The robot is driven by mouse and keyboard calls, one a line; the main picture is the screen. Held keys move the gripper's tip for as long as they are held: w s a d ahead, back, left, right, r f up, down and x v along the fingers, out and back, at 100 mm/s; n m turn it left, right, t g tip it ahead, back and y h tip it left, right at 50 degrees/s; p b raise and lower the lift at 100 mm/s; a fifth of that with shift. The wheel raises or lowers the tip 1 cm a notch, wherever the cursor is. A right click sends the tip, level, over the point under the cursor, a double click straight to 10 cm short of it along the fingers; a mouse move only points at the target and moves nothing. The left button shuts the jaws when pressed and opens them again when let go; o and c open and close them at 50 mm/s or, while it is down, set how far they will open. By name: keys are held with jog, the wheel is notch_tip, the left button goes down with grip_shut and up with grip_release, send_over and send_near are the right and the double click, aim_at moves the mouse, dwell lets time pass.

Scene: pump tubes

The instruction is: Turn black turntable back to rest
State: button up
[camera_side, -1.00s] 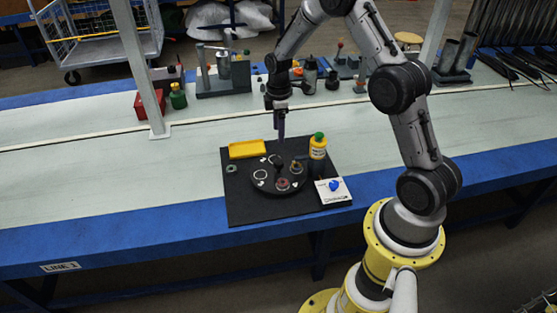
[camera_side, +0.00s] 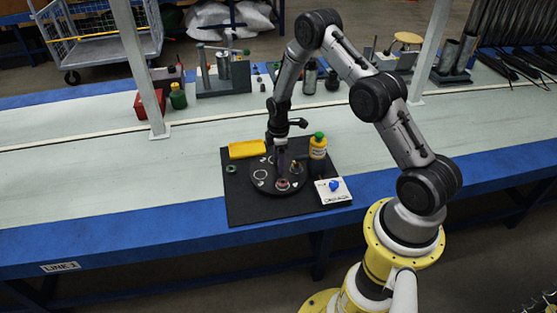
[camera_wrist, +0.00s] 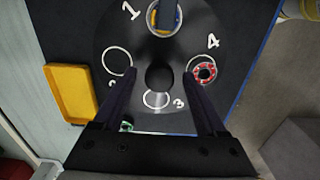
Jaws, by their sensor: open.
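The round black turntable (camera_side: 262,186) lies on a dark mat. It also shows in the wrist view (camera_wrist: 125,35), with white numerals and ring marks. Its dark central knob (camera_wrist: 160,77) sits between the fingertips of my gripper (camera_wrist: 159,76), which are apart, one on each side. I cannot tell whether they touch it. In the side view my gripper (camera_side: 281,170) is low over the turntable's middle and partly hides it. A red round part (camera_wrist: 205,73) sits in the place by numeral 4. Two white rings look empty.
A yellow tray (camera_side: 247,149) lies at the mat's back left, with a small green ring (camera_side: 231,168) near it. A yellow bottle with a green cap (camera_side: 318,150) and a white plate with a blue knob (camera_side: 333,190) stand close on the right. The mat's front is clear.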

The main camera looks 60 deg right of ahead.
grip_shut()
dwell(0.3)
jog(key=shift+r, duration=0.1)
dwell(1.0)
